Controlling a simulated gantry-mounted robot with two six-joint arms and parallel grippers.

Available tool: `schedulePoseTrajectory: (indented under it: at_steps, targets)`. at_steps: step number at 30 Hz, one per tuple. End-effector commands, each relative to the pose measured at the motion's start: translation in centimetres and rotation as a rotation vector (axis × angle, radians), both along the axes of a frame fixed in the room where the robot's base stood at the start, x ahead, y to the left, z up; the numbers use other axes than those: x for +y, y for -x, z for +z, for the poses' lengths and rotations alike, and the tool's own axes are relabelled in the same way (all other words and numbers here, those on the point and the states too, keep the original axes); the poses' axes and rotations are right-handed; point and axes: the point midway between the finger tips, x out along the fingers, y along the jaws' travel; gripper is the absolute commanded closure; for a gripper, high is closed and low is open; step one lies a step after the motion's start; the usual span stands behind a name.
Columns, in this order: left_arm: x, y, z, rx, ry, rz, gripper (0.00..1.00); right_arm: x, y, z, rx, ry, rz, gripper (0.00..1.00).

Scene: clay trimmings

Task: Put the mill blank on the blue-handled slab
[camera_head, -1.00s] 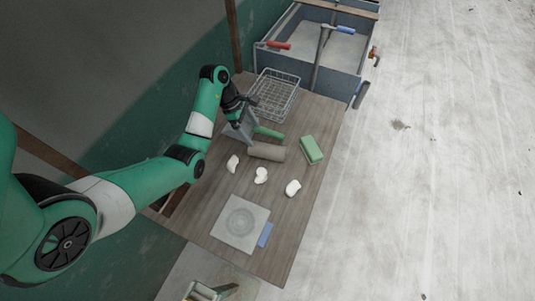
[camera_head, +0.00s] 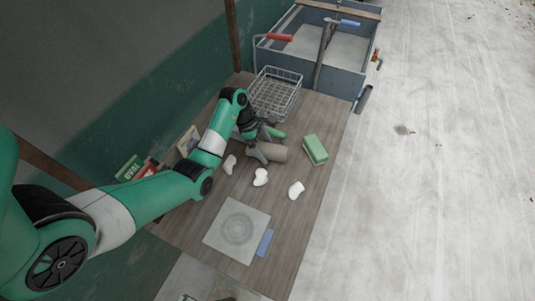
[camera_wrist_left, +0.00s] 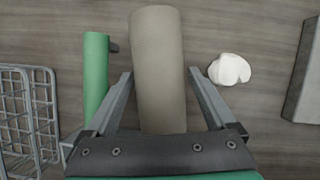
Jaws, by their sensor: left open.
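The mill blank, which I take to be the grey-brown cylinder (camera_head: 274,153), lies on its side on the wooden table. In the left wrist view the cylinder (camera_wrist_left: 158,62) runs between the two fingers. My left gripper (camera_head: 266,146) is open over the cylinder, with one finger on each side and a gap on both sides; it also shows in the left wrist view (camera_wrist_left: 160,78). The blue-handled slab (camera_head: 222,244) is a flat grey square with a round mark, lying at the near end of the table. Its blue handle (camera_head: 265,242) points right. My right gripper is not in view.
A green cylinder (camera_wrist_left: 95,75) lies beside the blank, near a wire basket (camera_head: 290,91). A green block (camera_head: 315,149) is to the right. White lumps (camera_head: 261,177) lie between blank and slab. A grey bin (camera_head: 342,75) stands behind the table.

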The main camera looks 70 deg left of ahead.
Motion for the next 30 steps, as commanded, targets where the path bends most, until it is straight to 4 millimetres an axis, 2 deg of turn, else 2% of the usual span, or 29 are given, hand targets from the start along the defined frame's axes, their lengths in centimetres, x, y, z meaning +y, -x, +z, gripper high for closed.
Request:
schedulePoseTrajectory:
  at_steps: [1,7,22,30]
  targets:
    - [-0.13,-0.14,-0.55,0.000,0.000,-0.001,0.11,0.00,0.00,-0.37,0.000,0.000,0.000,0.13]
    - [-0.12,-0.18,-0.40,-0.001,-0.001,-0.001,0.11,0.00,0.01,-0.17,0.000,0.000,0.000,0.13]
    - [-0.11,-0.18,-0.36,-0.001,-0.001,-0.001,1.00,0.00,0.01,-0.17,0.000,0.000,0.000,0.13]
    - [-0.08,-0.24,-0.26,-0.004,-0.002,-0.001,1.00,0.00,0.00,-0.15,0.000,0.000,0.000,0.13]
